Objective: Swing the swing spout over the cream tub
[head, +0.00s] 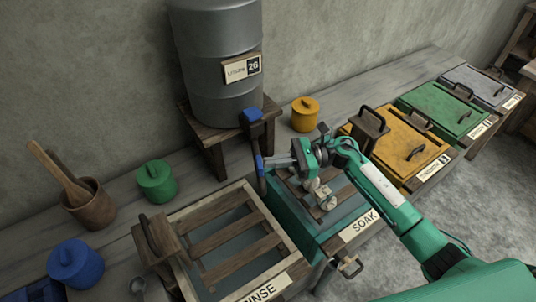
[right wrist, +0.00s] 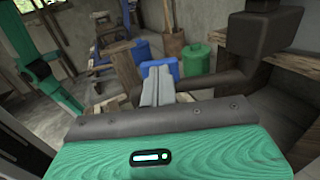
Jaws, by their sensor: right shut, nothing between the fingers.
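The swing spout (head: 260,163) shows blue and dark parts below and in front of the grey drum, between the two tubs. A blue fitting (head: 250,117) sits at the drum's lower edge above it. The cream tub (head: 178,218), labelled RINSE, has a pale rim and wooden slats, left of the teal SOAK tub. My right gripper (head: 271,161) is shut and empty over the SOAK tub, its tips close to the spout's right side; contact is unclear. Its grey fingers (right wrist: 158,80) show in the right wrist view with blue behind them. My left gripper is not in view.
The drum (head: 215,65) stands on a wooden stool against the wall. The SOAK tub (head: 318,240) lies under my right wrist. Lidded yellow, green and grey bins (head: 452,110) line the right. Green, blue and yellow canisters (head: 156,182) and a mortar stand on the bench.

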